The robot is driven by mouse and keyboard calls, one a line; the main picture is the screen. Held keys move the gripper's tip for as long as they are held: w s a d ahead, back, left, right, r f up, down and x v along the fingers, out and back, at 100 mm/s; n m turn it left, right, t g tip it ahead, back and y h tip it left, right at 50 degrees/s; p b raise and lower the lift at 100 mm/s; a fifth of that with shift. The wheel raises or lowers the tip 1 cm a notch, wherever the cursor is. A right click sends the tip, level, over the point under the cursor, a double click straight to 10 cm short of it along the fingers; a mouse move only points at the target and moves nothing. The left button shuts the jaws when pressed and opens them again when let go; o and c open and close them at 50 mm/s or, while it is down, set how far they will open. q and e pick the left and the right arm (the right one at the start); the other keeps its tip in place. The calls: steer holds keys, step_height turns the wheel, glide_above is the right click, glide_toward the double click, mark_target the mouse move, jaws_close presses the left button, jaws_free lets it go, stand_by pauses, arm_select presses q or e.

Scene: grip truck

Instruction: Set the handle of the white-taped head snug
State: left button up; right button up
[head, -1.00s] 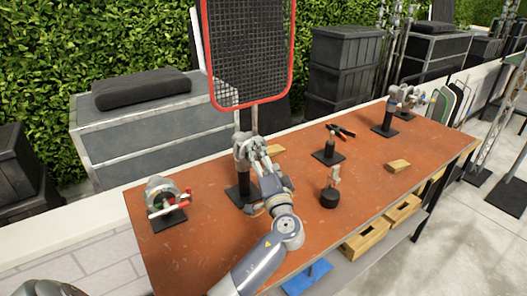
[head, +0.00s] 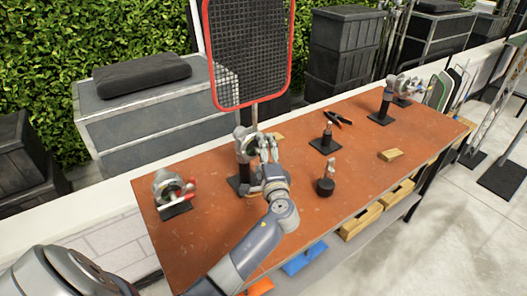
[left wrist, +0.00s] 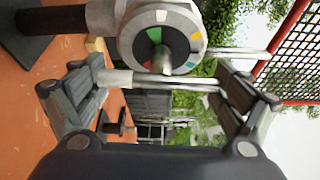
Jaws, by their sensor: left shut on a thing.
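A grey grip head (head: 242,143) on a dark post stands on the orange-brown table (head: 225,235) and carries a red-framed mesh screen (head: 250,50). My left gripper (head: 268,153) is at the front right of this head. In the left wrist view its fingers (left wrist: 163,88) stand on both sides of a pale metal handle (left wrist: 160,79), with the handle spanning between them; the gripper is shut on it. Just beyond is the head's round face (left wrist: 163,42), with green, yellow, red and white marks. My right gripper is not in view.
A second head with a red handle (head: 173,187) stands at the left. Another head (head: 396,88) is at the far right. A short post (head: 327,138), pliers (head: 339,118), a round-based black piece (head: 325,186) and a wooden block (head: 391,155) lie right of my gripper.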

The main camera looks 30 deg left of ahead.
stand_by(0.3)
arm_select(q)
steer(key=o, duration=0.8)
steer(key=shift+d, duration=0.1)
steer(key=v, duration=1.2)
steer(key=shift+f, duration=0.2)
